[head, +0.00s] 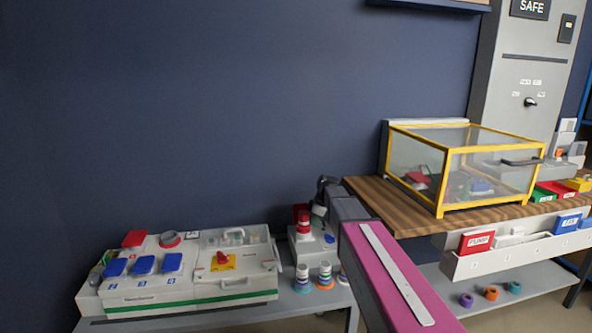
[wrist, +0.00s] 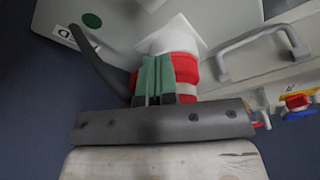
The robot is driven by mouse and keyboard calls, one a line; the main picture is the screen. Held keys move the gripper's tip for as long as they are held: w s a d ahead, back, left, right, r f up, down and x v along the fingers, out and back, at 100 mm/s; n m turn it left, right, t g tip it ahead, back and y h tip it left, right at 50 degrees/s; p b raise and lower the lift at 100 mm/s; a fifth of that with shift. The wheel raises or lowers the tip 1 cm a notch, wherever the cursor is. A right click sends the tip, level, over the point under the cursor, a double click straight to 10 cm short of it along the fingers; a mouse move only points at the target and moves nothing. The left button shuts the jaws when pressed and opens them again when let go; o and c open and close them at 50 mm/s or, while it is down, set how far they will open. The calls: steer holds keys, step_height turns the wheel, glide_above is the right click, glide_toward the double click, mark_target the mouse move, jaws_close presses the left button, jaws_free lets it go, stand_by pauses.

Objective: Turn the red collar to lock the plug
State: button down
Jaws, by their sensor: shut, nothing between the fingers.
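The red collar (head: 303,217) sits with a white body on a small grey box (head: 312,247) at the right end of the low bench. In the wrist view the red collar (wrist: 186,68) shows behind the green finger pads, with a white part (wrist: 172,38) beyond it. My gripper (wrist: 164,78) is shut, its two fingers side by side with nothing between them. They overlap the collar in this view; I cannot tell whether they touch it. In the head view my gripper (head: 321,196) is just right of the collar, partly hidden by my arm.
A white panel (head: 190,265) with blue and red covers stands left on the bench. Striped connectors (head: 325,274) stand before the small box. A yellow-framed clear case (head: 465,165) is on the wooden table at right. In the wrist view a grey handle (wrist: 255,42) is close on the right.

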steer(key=shift+s+a+f, duration=0.15)
steer(key=shift+s+f, duration=0.25)
steer(key=shift+s, duration=0.1)
steer(key=shift+s+a, duration=0.15)
steer(key=shift+s, duration=0.35)
steer(key=shift+s+a, duration=0.2)
steer(key=shift+s, duration=0.15)
steer(key=shift+a, duration=0.15)
steer(key=shift+s, duration=0.1)
steer(key=shift+s+d, duration=0.1)
steer(key=shift+d, duration=0.2)
step_height(320, 180, up, 6)
steer(key=shift+w+d+r, duration=0.15)
steer(key=shift+w+d, duration=0.05)
steer(key=shift+w, duration=0.05)
stand_by(0.3)
